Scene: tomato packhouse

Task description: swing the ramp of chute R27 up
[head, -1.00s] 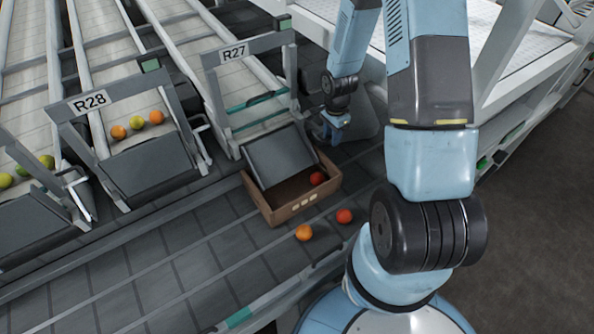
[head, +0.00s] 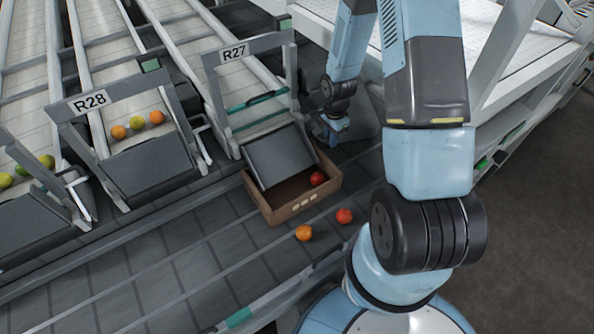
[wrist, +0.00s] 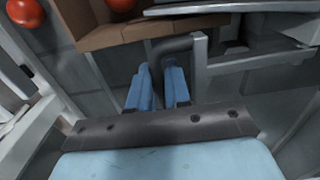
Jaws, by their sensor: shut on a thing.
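The ramp (head: 281,156) of chute R27 is a dark grey plate. It slopes down, its lower end over the cardboard box (head: 290,211). The R27 label (head: 234,53) is on the frame above it. My gripper (head: 332,130) is to the right of the ramp, beside the chute frame. In the wrist view, my gripper (wrist: 160,85) has its two blue fingers shut on a dark bent handle (wrist: 180,45) at the chute's side. The part of the handle between the fingers is partly hidden.
A red tomato (head: 318,178) lies in the box. An orange tomato (head: 304,232) and a red tomato (head: 344,216) lie outside it on the grey roller surface. The R28 ramp (head: 150,168) is raised at the left, with several tomatoes behind it.

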